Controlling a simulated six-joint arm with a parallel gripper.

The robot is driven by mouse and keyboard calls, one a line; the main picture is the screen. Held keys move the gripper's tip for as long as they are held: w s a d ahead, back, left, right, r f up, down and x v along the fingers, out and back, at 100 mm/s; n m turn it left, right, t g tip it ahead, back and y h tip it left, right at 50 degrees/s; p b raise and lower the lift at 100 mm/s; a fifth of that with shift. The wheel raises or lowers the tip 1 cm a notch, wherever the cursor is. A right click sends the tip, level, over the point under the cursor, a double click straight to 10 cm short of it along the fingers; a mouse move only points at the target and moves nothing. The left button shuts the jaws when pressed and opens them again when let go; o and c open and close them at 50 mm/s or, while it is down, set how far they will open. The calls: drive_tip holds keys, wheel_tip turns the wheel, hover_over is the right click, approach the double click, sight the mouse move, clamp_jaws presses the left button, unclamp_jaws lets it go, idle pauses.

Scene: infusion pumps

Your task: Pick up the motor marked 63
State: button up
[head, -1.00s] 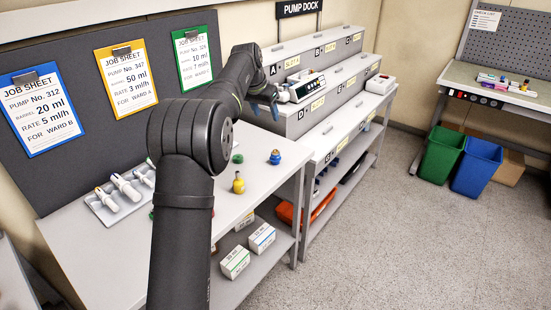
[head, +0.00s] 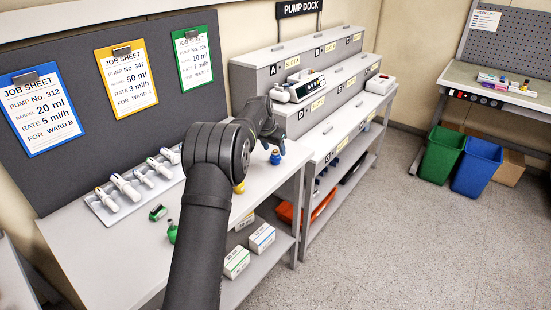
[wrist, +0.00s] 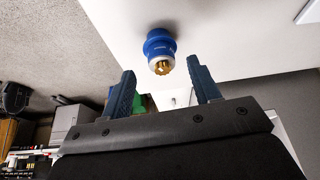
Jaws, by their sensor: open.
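A blue motor (head: 275,158) stands near the right end of the white bench. In the wrist view the blue motor (wrist: 158,43) shows its gold pinion just ahead of the gap between my fingers. My gripper (wrist: 162,70) is open and empty, its two blue fingers apart. In the head view it hangs right by the blue motor. A yellow motor (head: 240,187) is partly hidden behind my arm. A green motor (head: 172,233) stands left of my arm, with another green piece (head: 158,213) lying behind it. I cannot read a 63 on any motor.
A tray (head: 105,214) of several white syringes lies at the back of the bench. A stepped pump dock (head: 262,85) rises to the right, with a pump (head: 298,89) on it. Boxes (head: 262,238) sit on the lower shelf.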

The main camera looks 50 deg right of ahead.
sight(275, 151)
drive_tip(key=shift+x, duration=2.6)
drive_tip(key=shift+w, duration=0.1)
drive_tip(key=c, duration=0.9)
